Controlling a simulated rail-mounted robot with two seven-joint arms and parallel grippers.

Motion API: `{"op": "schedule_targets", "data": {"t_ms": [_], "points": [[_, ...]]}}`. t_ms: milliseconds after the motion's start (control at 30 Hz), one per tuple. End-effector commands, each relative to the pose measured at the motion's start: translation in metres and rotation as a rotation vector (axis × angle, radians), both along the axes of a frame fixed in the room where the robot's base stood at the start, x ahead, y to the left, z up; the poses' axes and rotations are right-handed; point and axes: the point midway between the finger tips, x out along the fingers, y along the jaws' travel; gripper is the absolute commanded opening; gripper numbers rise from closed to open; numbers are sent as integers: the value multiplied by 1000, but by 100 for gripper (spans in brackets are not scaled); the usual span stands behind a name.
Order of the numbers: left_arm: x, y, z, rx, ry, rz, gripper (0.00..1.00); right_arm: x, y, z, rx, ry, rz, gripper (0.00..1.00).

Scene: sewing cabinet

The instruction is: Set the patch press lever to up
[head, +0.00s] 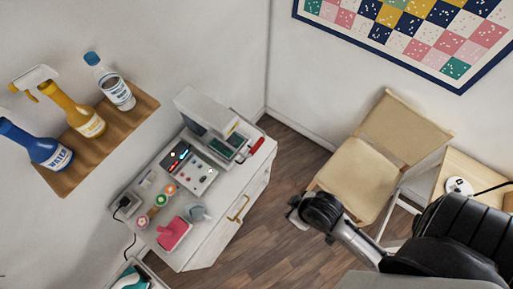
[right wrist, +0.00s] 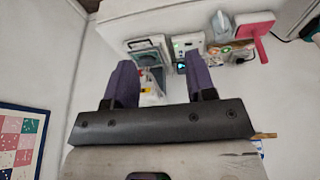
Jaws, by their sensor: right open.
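The patch press (head: 208,112) is a white machine with a raised-looking head at the far right end of the white cabinet top. A red-handled lever (head: 262,147) sticks out from its right side; I cannot tell its exact setting. My right gripper (head: 297,214) is in front of the cabinet, to the lower right of the press and apart from it. In the right wrist view its two purple fingers (right wrist: 160,72) are spread and empty, with the press (right wrist: 150,52) seen beyond them. The red handle is not clear there. My left gripper is not in view.
A control panel (head: 188,166), spools (head: 164,192), a pink object (head: 172,233) and a grey-blue item (head: 198,213) share the cabinet top (head: 182,258). A wall shelf (head: 95,145) holds bottles. A beige chair (head: 362,185) stands at right. Floor between is clear.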

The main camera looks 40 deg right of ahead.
Motion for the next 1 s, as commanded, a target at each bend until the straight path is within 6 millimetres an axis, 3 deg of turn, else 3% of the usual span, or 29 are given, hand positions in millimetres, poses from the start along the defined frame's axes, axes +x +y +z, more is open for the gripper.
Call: {"op": "schedule_targets", "data": {"t_ms": [267, 567, 733, 867, 1000], "points": [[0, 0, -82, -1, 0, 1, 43, 15, -15, -75, -49, -37, 24, 51], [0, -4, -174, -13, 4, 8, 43, 36, -74, -187, -201, 1, 44, 51], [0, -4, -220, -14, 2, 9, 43, 71, -117, -256, -261, -90, 84, 51], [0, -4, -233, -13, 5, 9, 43, 108, -140, -278, -305, -262, 218, 51], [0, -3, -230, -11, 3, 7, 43, 139, -154, -276, -373, -473, 391, 51]]}}
